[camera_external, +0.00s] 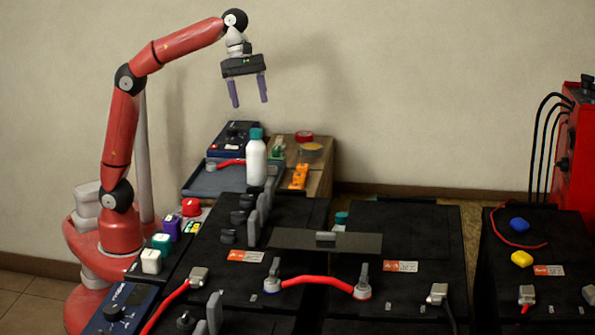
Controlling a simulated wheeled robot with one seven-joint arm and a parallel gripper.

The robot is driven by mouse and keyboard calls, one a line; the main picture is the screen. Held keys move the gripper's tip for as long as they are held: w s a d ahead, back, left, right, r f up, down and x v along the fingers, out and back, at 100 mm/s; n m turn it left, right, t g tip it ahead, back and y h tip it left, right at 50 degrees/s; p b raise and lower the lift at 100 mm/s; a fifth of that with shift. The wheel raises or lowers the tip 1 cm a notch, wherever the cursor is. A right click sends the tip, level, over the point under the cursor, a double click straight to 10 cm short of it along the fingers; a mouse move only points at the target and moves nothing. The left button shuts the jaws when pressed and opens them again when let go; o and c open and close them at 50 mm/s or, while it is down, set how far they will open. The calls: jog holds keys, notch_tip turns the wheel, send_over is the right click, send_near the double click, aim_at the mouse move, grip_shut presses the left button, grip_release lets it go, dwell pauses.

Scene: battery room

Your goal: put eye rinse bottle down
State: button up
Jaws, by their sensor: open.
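The eye rinse bottle (256,162), white with a teal cap, stands upright behind the black battery cases, at the right part of the blue-grey tray. Its foot is partly hidden by grey upright parts in front of it. My gripper (249,104) points down with its two purple fingers apart and nothing between them. It hangs in the air above the bottle's cap and slightly to the left in the picture, clear of it.
A blue-grey tray (208,184) holds a red-handled item. A wooden box (319,183) with small items stands to its right. Black batteries (410,220) with red cables fill the front. A red cabinet (575,150) stands far right. The air around my gripper is free.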

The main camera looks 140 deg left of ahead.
jog(key=s+d+f+m, duration=0.1)
jog(key=d+f+m, duration=0.3)
jog(key=d+m, duration=0.4)
jog(key=s+d+f+m, duration=0.1)
jog(key=d+f+m, duration=0.3)
jog(key=d+m, duration=0.35)
jog(key=s+d+f+m, duration=0.5)
jog(key=d+f+m, duration=0.1)
jog(key=f+m, duration=0.2)
jog(key=s+d+f+m+t, duration=0.1)
jog(key=s+d+f+m, duration=0.4)
jog(key=f+m, duration=0.3)
jog(key=shift+s+d+f+m, duration=0.3)
jog(key=shift+d+m, duration=0.4)
jog(key=shift+m, duration=1.05)
